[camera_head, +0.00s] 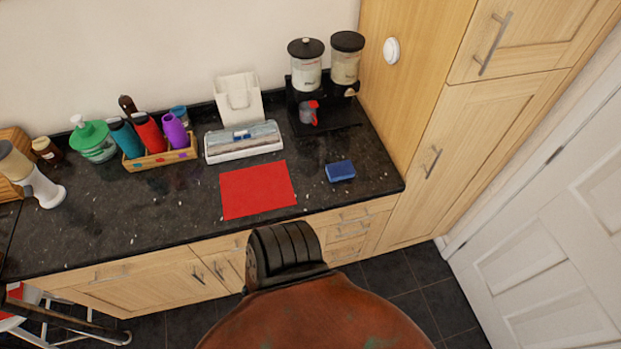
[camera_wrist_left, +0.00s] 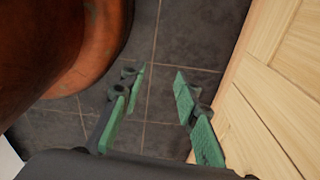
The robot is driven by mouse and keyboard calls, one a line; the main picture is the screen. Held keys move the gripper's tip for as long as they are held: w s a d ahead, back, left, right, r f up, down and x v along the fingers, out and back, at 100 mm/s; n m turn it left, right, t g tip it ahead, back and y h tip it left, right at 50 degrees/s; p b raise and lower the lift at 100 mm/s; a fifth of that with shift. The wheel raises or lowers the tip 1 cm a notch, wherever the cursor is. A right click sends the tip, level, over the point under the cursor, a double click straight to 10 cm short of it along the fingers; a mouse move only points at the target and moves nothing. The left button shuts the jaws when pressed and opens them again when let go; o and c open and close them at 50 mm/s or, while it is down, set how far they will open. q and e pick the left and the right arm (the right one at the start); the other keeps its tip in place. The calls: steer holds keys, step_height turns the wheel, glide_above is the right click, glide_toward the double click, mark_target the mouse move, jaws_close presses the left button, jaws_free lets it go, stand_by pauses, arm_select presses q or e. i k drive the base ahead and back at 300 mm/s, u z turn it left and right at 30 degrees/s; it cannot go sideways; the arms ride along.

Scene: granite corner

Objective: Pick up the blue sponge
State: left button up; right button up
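The blue sponge (camera_head: 340,171) lies on the dark granite counter (camera_head: 150,215) near its right end, to the right of a red mat (camera_head: 257,190). The two do not touch. My left gripper (camera_wrist_left: 160,108) shows in the left wrist view, with its green-padded fingers spread apart and nothing between them. It hangs above the dark floor tiles beside a wooden cabinet front, away from the sponge. Neither gripper shows in the head view.
Behind the sponge stands a black double dispenser (camera_head: 325,105) with a small cup. A white box (camera_head: 243,142) and a wooden caddy of bottles (camera_head: 160,158) stand along the wall. A tall wooden cabinet (camera_head: 410,100) closes the right end. Counter around the sponge is clear.

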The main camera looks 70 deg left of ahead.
mark_target(342, 169)
steer(key=k, duration=1.2)
steer(key=u, duration=2.4)
steer(key=i, duration=0.45)
